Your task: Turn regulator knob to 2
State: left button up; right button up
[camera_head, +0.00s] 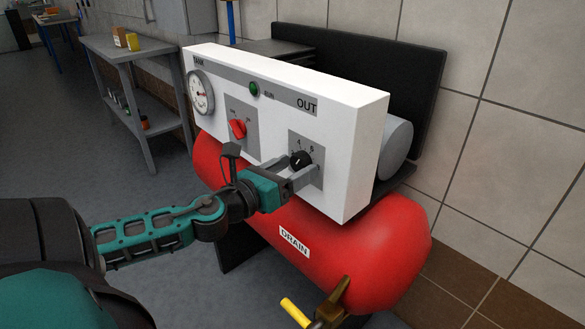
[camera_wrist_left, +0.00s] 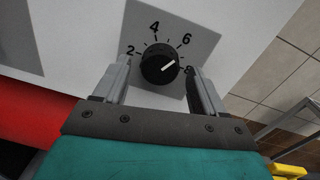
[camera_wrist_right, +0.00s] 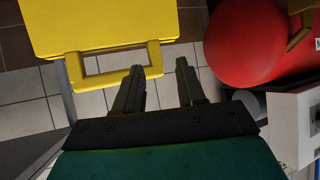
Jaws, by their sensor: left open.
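The black round regulator knob (camera_head: 300,160) sits on a grey plate under OUT on the white panel (camera_head: 350,140). In the left wrist view the knob (camera_wrist_left: 159,65) has numbers 2, 4 and 6 around it, and its white line points right and slightly up, between 6 and a mark partly hidden by a finger. My left gripper (camera_head: 300,170) is open, with its fingertips on either side of the knob; I cannot tell whether they touch it. My right gripper (camera_wrist_right: 158,72) is open and empty, seen only in its own wrist view, away from the panel.
A red tank (camera_head: 350,240) lies below the panel, with a brass valve (camera_head: 333,300) at the lower front. A red switch (camera_head: 238,128) and a gauge (camera_head: 201,92) are left of the knob. A yellow case (camera_wrist_right: 100,30) lies beyond my right fingers.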

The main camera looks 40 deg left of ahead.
pick_arm(q)
jog(key=shift+w, duration=0.2)
jog(key=shift+c, duration=0.3)
jog(key=c, duration=1)
